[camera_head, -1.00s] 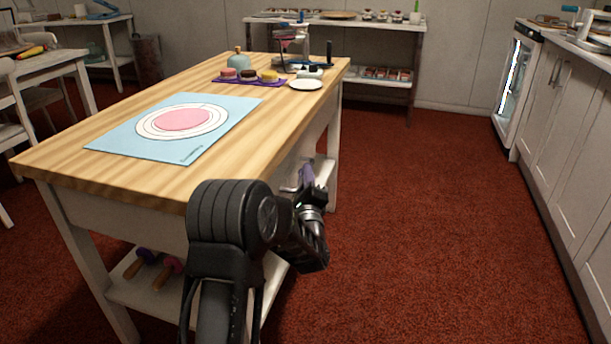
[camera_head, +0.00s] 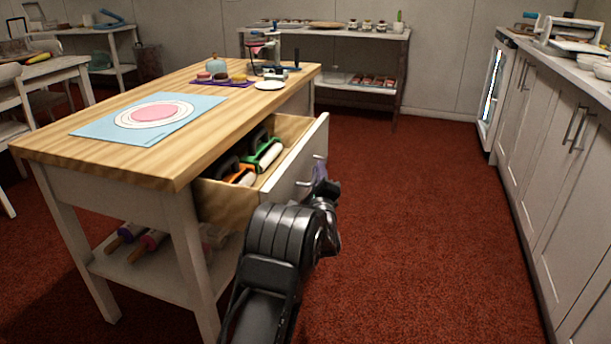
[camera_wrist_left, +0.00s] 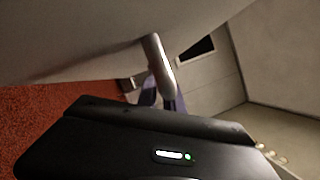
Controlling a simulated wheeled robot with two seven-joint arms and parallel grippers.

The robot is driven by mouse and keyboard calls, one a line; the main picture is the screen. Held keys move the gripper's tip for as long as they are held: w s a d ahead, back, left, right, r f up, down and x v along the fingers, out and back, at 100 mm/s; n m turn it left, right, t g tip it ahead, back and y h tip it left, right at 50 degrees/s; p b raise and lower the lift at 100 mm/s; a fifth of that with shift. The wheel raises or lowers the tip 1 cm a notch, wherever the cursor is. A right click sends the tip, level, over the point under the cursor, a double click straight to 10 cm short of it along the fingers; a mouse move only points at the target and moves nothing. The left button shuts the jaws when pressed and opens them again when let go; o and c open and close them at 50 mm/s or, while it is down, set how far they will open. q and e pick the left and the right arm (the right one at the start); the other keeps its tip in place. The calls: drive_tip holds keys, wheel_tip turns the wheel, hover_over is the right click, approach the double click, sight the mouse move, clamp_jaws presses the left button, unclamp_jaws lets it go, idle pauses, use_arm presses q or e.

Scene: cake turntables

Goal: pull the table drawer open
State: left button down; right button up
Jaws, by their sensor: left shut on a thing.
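The wooden-topped white table (camera_head: 110,83) has its drawer (camera_head: 289,182) pulled well out toward the right. Its white front panel stands clear of the table side, and the wooden inside shows. My left gripper (camera_head: 320,172) is shut on the metal drawer handle (camera_head: 304,184) on the outer face of the front. In the left wrist view, the handle (camera_wrist_left: 157,58) runs down to the purple gripper fingers (camera_wrist_left: 158,98); the wrist housing hides part of them. My right gripper is out of view.
Inside the drawer lie a green-handled tool (camera_head: 264,152) and an orange-handled tool (camera_head: 241,176). Rolling pins (camera_head: 136,240) lie on the table's lower shelf. White cabinets (camera_head: 545,150) line the right. Red carpet (camera_head: 410,200) between is clear.

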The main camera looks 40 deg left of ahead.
use_arm(q)
drive_tip(key=w+d+p, duration=0.1)
drive_tip(key=w+d, duration=0.2)
drive_tip(key=d, duration=0.6)
drive_tip(key=shift+p, duration=0.3)
drive_tip(key=c, duration=1.5)
unclamp_jaws()
drive_tip(key=p+v, duration=0.2)
drive_tip(key=v, duration=0.5)
drive_tip(key=shift+s+d+f, duration=0.1)
drive_tip(key=shift+s+d, duration=0.1)
drive_tip(key=shift+s, duration=0.1)
